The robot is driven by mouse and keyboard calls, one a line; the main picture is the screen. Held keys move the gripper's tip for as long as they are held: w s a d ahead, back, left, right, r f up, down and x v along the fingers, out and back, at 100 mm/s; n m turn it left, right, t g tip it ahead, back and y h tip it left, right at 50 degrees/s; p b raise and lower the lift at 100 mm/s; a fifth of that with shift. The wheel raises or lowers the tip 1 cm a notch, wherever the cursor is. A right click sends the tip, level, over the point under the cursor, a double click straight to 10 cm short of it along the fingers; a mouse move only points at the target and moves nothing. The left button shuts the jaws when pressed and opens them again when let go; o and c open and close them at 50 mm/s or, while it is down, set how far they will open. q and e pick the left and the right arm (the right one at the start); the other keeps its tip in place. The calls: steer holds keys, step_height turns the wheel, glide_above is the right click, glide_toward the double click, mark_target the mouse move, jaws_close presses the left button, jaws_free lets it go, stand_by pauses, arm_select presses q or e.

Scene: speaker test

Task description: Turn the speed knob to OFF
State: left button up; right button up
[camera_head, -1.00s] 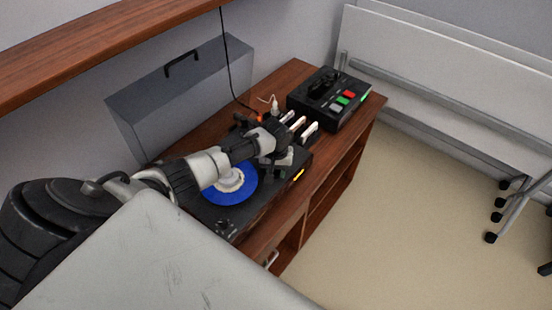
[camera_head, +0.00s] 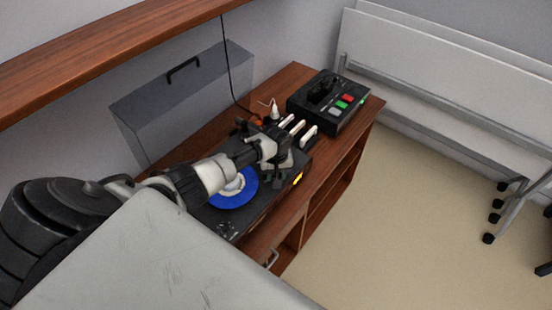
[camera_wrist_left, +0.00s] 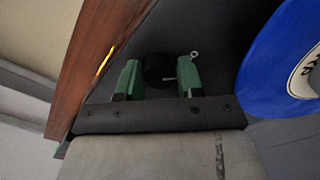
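The black turntable (camera_head: 232,213) with a blue record (camera_head: 235,196) sits on the wooden cabinet. My left gripper (camera_head: 279,177) is low over the turntable's far right corner, beyond the record. In the left wrist view, its two green fingertips (camera_wrist_left: 159,76) stand apart on either side of a round black knob (camera_wrist_left: 156,68) with a small pale mark. I cannot tell whether the fingers touch it. The knob's label is not visible, and the gripper hides the knob in the head view. My right gripper is not in view.
A black box with coloured buttons (camera_head: 330,105) stands at the cabinet's far right end. White-handled pieces (camera_head: 300,130) stand just beyond the gripper. A grey case (camera_head: 185,100) leans behind. A wooden shelf (camera_head: 100,45) overhangs the upper left.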

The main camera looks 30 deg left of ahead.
arm_select(q)
steer(key=o, duration=0.3)
step_height(320, 180, up, 11)
steer(key=shift+f+b, duration=0.1)
steer(key=shift+b, duration=0.45)
steer(key=shift+f, duration=0.1)
stand_by(0.4)
